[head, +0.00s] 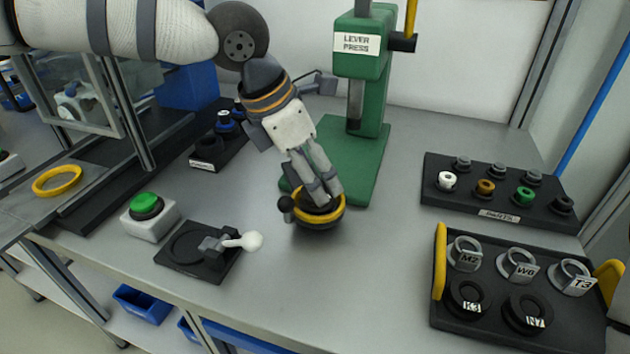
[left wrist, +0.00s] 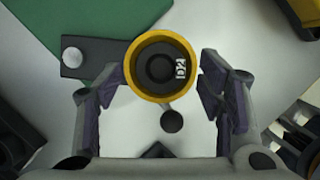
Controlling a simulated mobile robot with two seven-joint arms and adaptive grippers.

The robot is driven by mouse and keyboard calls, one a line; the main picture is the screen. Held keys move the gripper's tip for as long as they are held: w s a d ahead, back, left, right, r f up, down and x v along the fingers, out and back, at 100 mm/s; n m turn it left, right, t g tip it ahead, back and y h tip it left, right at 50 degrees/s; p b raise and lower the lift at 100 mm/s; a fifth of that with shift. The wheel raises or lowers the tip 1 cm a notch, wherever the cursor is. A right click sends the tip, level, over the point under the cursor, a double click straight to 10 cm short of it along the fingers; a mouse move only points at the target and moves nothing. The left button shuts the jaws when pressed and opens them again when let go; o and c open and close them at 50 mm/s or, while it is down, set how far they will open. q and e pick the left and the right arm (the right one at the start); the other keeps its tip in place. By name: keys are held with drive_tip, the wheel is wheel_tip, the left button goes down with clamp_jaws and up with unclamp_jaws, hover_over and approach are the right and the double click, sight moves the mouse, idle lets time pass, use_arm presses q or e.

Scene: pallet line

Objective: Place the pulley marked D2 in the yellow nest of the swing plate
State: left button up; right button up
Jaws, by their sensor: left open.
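The black pulley marked D2 (left wrist: 163,68) sits inside the yellow nest (left wrist: 133,82), its mark facing up in the left wrist view. In the head view the yellow nest (head: 322,224) is at the foot of the green press, with the dark pulley partly hidden by my fingers. The swing plate (left wrist: 92,58) shows as a dark arm beside the nest, with a black ball knob (left wrist: 171,121). My left gripper (head: 322,197) is over the nest, open, with its fingers (left wrist: 165,78) apart on both sides of it. My right gripper does not show.
The green lever press (head: 362,130) stands directly behind. A black fixture with a white-knobbed clamp (head: 190,250) and a green button box (head: 150,215) are at left. A parts rack (head: 495,190) and a black tray with several marked pulleys (head: 500,292) are at right.

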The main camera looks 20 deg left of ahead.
use_arm(q)
drive_tip(key=v, duration=1)
drive_tip(key=shift+r, duration=0.25)
